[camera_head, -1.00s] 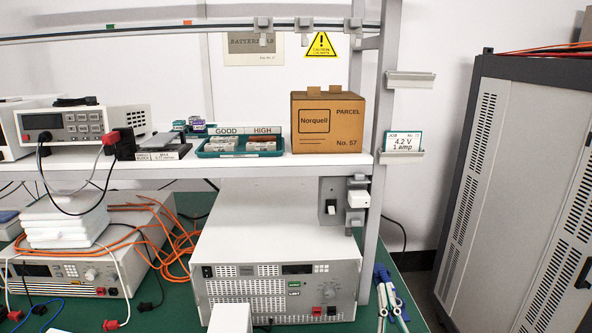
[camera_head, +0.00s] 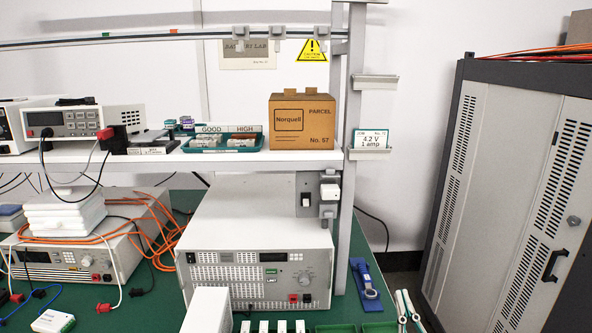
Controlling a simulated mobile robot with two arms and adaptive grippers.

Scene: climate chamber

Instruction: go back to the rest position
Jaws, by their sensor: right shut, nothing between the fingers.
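Only the tip end of my right gripper (camera_head: 402,295) shows, low in the head view right of centre. My left gripper is not in view.
The grey instrument (camera_head: 255,265) and a white box (camera_head: 208,310) stand on the green bench. The shelf (camera_head: 225,160) above holds a carton (camera_head: 302,122) and a teal tray (camera_head: 250,147). A grey cabinet (camera_head: 500,190) stands at the right, beyond open floor.

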